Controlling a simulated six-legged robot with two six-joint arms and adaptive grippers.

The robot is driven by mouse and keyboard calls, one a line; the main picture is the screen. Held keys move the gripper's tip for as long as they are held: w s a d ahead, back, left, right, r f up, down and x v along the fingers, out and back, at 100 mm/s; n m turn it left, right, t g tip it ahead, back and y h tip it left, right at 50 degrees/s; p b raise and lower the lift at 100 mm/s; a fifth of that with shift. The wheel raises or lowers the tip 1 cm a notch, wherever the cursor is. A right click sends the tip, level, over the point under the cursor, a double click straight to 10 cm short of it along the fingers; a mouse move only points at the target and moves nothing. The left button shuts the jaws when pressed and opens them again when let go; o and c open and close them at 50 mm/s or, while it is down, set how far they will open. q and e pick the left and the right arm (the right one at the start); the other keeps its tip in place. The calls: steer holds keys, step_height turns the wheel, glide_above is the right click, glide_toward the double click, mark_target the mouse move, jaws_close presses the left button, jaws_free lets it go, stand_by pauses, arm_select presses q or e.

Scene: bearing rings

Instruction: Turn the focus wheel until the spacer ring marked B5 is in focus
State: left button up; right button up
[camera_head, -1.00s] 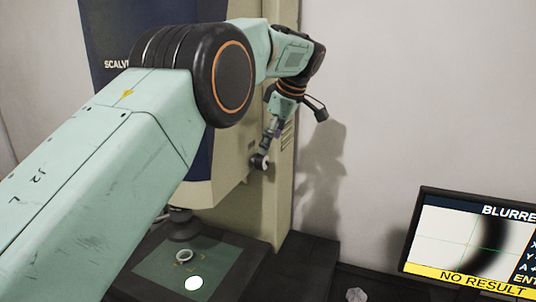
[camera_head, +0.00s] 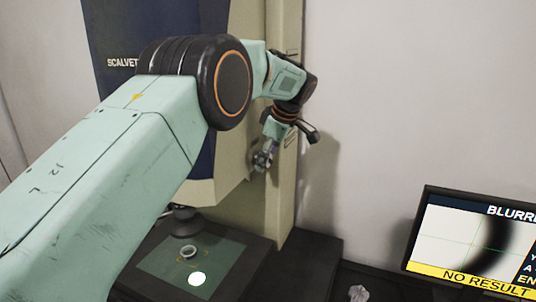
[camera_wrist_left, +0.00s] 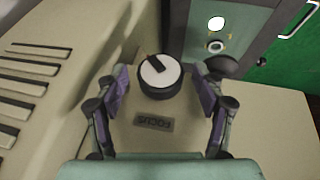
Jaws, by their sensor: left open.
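The focus wheel (camera_wrist_left: 160,77), a black knob with a white face and dark pointer mark, sits on the beige machine above a FOCUS label (camera_wrist_left: 153,123). My left gripper (camera_wrist_left: 160,92) is open, with one purple-padded finger on each side of the wheel; contact cannot be told. In the head view, this gripper (camera_head: 262,156) is at the machine's side and largely covers the wheel. A pale ring (camera_head: 188,251) lies on the green stage plate (camera_head: 222,262) under the lens; its marking is unreadable. The monitor (camera_head: 470,242) reads BLURRE(D) and NO RESULT, over a soft dark arc. My right gripper is out of view.
A bright white spot (camera_head: 197,279) lies beside the ring on the stage plate. The dark lens barrel (camera_head: 183,219) hangs close above. A small pale crumpled object (camera_head: 358,293) lies near the monitor. The wall right of my wrist is clear.

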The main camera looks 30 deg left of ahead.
arm_select(q)
steer(key=shift+s+r, duration=0.2)
steer(key=shift+s, duration=0.1)
steer(key=shift+c, duration=0.4)
steer(key=shift+a, duration=0.1)
steer(key=shift+c, duration=0.8)
steer(key=shift+w+f, duration=0.2)
steer(key=shift+w, duration=0.15)
steer(key=c, duration=0.9)
steer(key=shift+t+b, duration=0.3)
steer(key=shift+b, duration=0.65)
steer(key=t+b, duration=0.2)
steer(key=b, duration=0.6)
steer(key=n+t+b, duration=0.1)
steer(key=t+b, duration=0.1)
steer(key=b, duration=0.7)
steer(key=s+t+y+b, duration=0.1)
steer(key=t+b, duration=0.1)
steer(key=b, duration=0.7)
steer(key=shift+f+t, duration=0.3)
steer(key=shift+r+n+t+b, duration=0.1)
steer(key=shift+n+t+b, duration=0.2)
steer(key=shift+b, duration=0.95)
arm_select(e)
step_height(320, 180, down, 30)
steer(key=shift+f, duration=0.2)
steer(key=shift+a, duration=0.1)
